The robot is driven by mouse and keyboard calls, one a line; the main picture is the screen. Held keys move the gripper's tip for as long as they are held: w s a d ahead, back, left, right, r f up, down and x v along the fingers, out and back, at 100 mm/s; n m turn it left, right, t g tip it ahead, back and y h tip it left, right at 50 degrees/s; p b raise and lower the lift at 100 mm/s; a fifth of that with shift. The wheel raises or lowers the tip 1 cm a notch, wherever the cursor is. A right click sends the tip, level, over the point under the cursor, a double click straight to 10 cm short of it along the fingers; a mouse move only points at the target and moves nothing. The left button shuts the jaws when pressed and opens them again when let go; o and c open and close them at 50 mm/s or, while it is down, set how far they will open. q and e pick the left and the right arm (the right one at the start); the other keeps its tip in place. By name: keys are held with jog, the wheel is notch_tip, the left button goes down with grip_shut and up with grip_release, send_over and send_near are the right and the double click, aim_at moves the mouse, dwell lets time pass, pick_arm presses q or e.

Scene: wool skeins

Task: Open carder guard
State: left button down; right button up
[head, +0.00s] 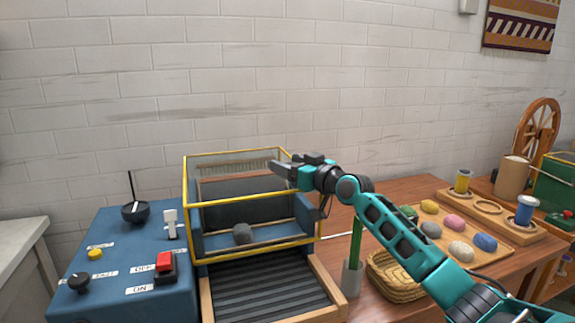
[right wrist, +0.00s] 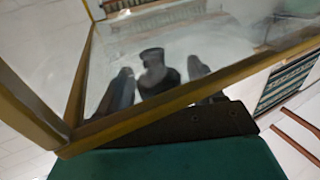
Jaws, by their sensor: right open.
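The carder guard (head: 187,205) is a clear box with a yellow frame, standing over the carder's drum. In the right wrist view its clear panel and yellow edge (right wrist: 75,95) fill much of the picture. The blue carder (head: 125,265) stands left of centre in the head view. A grey wool lump (head: 242,234) shows behind the guard's front. My right gripper (head: 285,171) is open at the guard's upper right corner. I cannot tell whether it touches the frame. My left gripper is not in view.
A ribbed feed bed (head: 268,290) lies in front of the guard. A grey holder (head: 352,279) with a green rod and a wicker basket (head: 392,283) stand under my right arm. A wooden tray (head: 505,247) holds several coloured skeins. A red switch (head: 165,265) sits on the carder.

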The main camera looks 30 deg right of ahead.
jog(key=shift+w+a, duration=0.1)
jog(key=shift+w, duration=0.35)
grip_shut()
dwell(0.4)
